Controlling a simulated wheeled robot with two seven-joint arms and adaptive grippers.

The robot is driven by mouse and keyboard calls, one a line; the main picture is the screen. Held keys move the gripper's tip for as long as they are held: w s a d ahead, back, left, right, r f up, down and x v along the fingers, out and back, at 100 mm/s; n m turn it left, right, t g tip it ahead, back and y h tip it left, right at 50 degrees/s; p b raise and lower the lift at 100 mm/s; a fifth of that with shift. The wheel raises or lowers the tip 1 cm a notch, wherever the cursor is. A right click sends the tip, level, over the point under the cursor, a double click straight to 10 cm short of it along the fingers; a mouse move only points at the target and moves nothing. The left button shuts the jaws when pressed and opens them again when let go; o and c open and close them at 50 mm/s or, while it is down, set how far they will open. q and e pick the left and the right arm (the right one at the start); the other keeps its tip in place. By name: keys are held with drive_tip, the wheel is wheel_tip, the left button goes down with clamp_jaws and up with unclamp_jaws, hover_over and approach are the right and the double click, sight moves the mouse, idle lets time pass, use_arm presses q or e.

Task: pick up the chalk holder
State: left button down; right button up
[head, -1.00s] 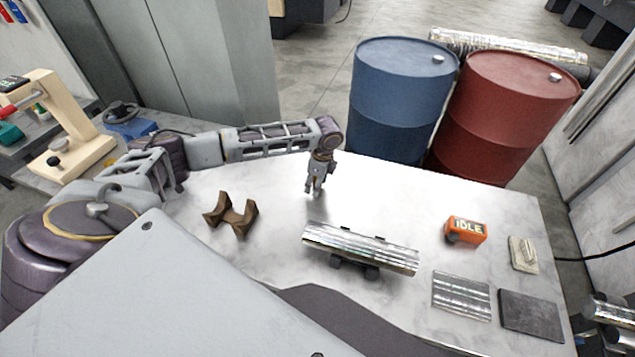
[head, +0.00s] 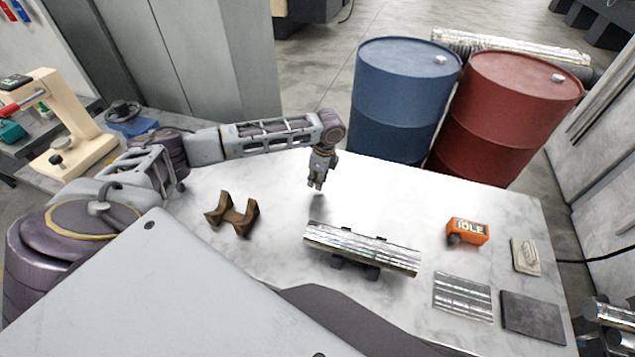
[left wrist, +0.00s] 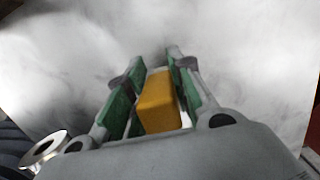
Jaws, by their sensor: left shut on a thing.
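The chalk holder (left wrist: 158,102) shows in the left wrist view as a yellow-orange block between the green-padded fingers of my left gripper (left wrist: 155,72). The gripper is shut on it. In the head view my left gripper (head: 316,184) points down over the far part of the white table, a little above its top, with a faint shadow below. The chalk holder is too small or too hidden by the fingers to make out in the head view. My right gripper is not in view.
Blue (head: 400,105) and red (head: 500,120) barrels stand behind.

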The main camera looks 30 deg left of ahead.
use_arm(q)
wheel_tip(320, 180, up, 8)
drive_tip(key=shift+r, duration=0.1)
idle(0.4)
idle(0.6)
